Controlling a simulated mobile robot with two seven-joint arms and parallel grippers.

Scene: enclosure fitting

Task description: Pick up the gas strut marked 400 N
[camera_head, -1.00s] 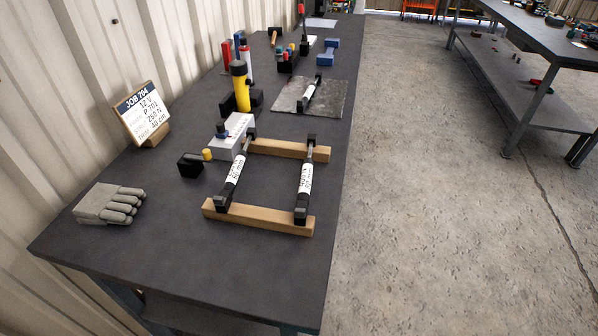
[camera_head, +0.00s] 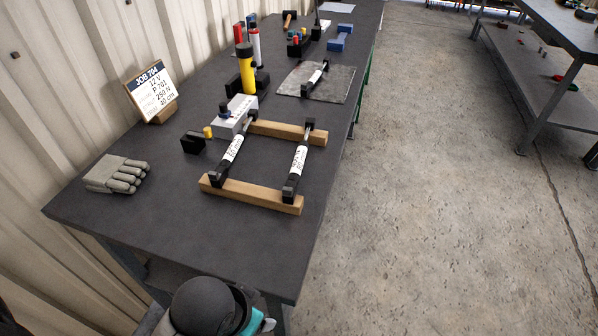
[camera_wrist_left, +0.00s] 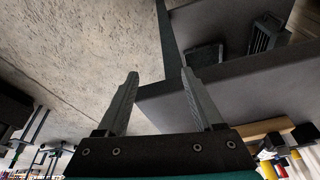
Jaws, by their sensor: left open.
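Two gas struts, each with a black body, rod and white label, lie across two wooden rails on the bench: a left one (camera_head: 232,149) and a right one (camera_head: 299,160). A third strut (camera_head: 314,78) lies on a grey mat farther back. The label print is too small to tell which is marked 400 N. My left gripper (camera_wrist_left: 160,74) is open and empty in the left wrist view, its fingers apart over floor and the bench edge. Its fingers do not show in the head view; only part of my arm shows at the bottom. My right gripper is out of view.
The near wooden rail (camera_head: 250,194) and far rail (camera_head: 289,132) carry the struts. Near them are a grey glove (camera_head: 117,174), a job sign (camera_head: 150,91), a white box (camera_head: 236,113) and a yellow cylinder (camera_head: 245,72). The bench front is bare. A second bench (camera_head: 560,40) stands right.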

